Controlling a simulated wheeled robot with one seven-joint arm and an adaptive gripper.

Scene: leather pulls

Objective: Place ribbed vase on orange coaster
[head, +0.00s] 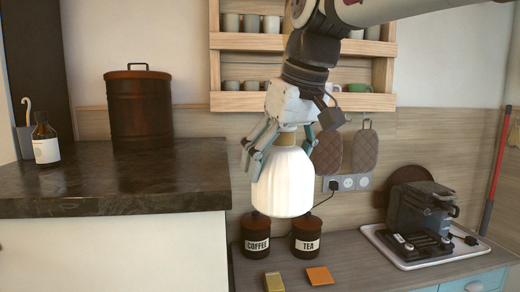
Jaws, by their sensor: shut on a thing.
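The ribbed vase (284,184) is white with vertical ribs and a tan neck. My gripper (266,146) points down and is shut on the vase at its neck. It holds the vase upright in the air, in front of the canisters and above the lower counter. The orange coaster (320,276) is a flat square on the lower counter, below and a little right of the vase. Its top is bare.
A yellowish block (273,282) lies left of the coaster. COFFEE (256,235) and TEA (306,236) canisters stand behind. A coffee machine (422,212) sits on a tray at right. The higher dark countertop (115,185) rises at left.

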